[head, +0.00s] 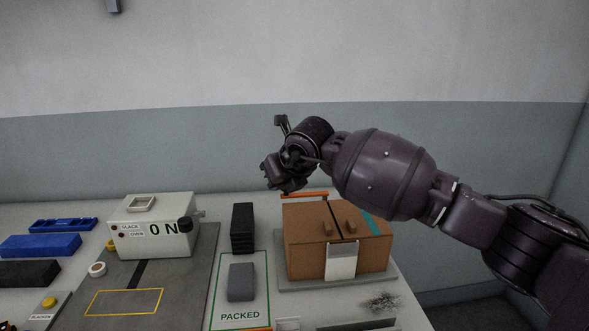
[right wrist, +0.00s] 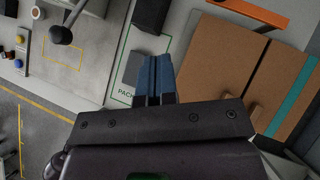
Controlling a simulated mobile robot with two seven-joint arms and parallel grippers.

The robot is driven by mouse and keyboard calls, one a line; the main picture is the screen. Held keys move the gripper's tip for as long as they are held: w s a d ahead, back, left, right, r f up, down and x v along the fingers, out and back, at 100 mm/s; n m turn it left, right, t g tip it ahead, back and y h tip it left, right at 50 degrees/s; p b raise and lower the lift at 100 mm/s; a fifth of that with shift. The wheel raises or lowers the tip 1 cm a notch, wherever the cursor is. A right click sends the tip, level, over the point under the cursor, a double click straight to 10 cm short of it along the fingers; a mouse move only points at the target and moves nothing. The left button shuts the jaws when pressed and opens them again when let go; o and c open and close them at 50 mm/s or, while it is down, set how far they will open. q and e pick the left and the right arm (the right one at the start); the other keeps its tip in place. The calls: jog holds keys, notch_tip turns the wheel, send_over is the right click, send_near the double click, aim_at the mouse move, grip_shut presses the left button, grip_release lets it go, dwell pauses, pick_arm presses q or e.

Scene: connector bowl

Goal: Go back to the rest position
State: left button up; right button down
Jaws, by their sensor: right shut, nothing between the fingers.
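My right arm reaches in from the right in the head view, with its gripper (head: 276,182) raised above the back of the table, left of and above the cardboard box. In the right wrist view the two blue fingertips (right wrist: 154,80) of my right gripper are together with nothing held. The gripper hangs over the area of the green-outlined PACKED mat. My left gripper is in neither view.
A brown cardboard box (head: 305,255) stands on a grey base. The PACKED mat (head: 258,312) holds a grey block (head: 241,283). The air left of my arm is clear.

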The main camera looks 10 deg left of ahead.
jog(key=s+a+f+m+g+y, duration=0.15)
jog(key=s+m+y, duration=0.35)
jog(key=s+y, duration=0.7)
jog(key=d+f+m+t+h, duration=0.4)
jog(key=d+m+t+h, duration=0.35)
jog(key=d+m, duration=0.55)
jog(key=d+f+m+t+h, duration=0.3)
jog(key=d+m+t+h, duration=0.45)
jog(key=d+m, duration=0.55)
jog(key=s+d+f+m+g+h, duration=0.5)
jog(key=s+d+f+m+g, duration=0.1)
jog(key=s+d+f+m, duration=0.45)
jog(key=s+d+f+m+g, duration=0.1)
jog(key=s+d+f+g, duration=0.2)
jog(key=s, duration=0.5)
jog(key=s+d+f+m+g+y, duration=0.1)
jog(key=s+f+g, duration=0.25)
jog(key=s, duration=0.35)
jog(key=s+d+f+m+g, duration=0.1)
jog(key=s+d+f+g, duration=0.2)
jog(key=s, duration=0.5)
jog(key=w+a+f+t, duration=0.1)
jog(key=w+f+t, duration=0.6)
jog(key=f, duration=0.2)
jog(key=shift+f+n+y, duration=0.4)
jog(key=shift+n, duration=0.05)
